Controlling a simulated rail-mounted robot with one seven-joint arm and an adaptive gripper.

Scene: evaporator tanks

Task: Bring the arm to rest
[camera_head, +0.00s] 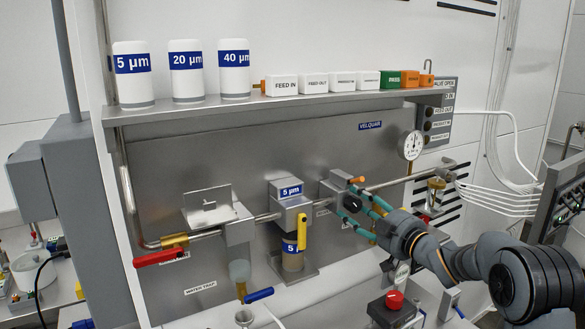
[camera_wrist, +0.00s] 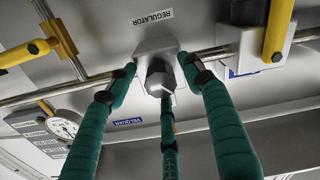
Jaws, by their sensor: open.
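My arm (camera_head: 455,258) reaches in from the lower right, toward the steel panel. My gripper (camera_head: 358,199) has three teal fingers and is at the regulator on the pipe. In the wrist view my gripper (camera_wrist: 160,78) is open, its fingers spread around the dark regulator knob (camera_wrist: 158,80). Two fingertips are close to the grey regulator body (camera_wrist: 157,50); I cannot tell whether any finger touches it or the knob. The gripper holds nothing. The REGULATOR label (camera_wrist: 153,18) shows on the panel beside it.
A filter housing with a yellow handle (camera_head: 302,231) stands left of the gripper. A pressure gauge (camera_head: 412,145) is above right. The shelf (camera_head: 270,105) above bears filters and label blocks. A red button box (camera_head: 394,305) is below the arm. A red-handled valve (camera_head: 158,257) is at left.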

